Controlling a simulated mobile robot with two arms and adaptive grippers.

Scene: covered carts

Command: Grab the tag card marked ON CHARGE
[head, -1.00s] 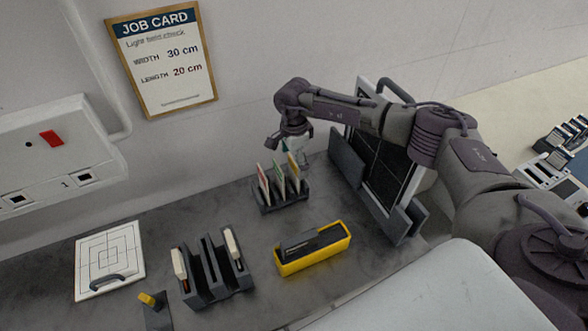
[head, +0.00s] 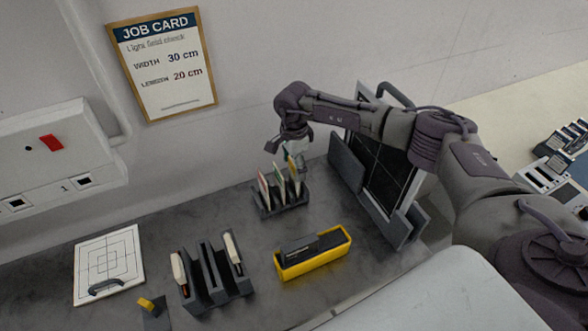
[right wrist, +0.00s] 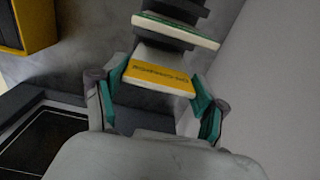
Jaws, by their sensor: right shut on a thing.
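A dark slotted rack (head: 283,212) on the bench holds three upright tag cards. One has a red top (head: 264,189), one a green top (head: 279,185) and one a yellow top (head: 295,174). My right gripper (head: 293,159) is over the rack at the yellow-topped card. In the right wrist view the yellow band (right wrist: 158,76) of this card carries upside-down lettering that looks like ON CHARGE. My right gripper's teal-padded fingers (right wrist: 157,92) are on either side of the card, shut on it. The card still stands at the rack. My left gripper is out of view.
A yellow bin (head: 315,262) with dark contents stands in front of the rack. A dark framed panel (head: 385,170) stands close right. A grey slotted holder (head: 213,275) and a white grid board (head: 108,262) lie left. The wall is close behind.

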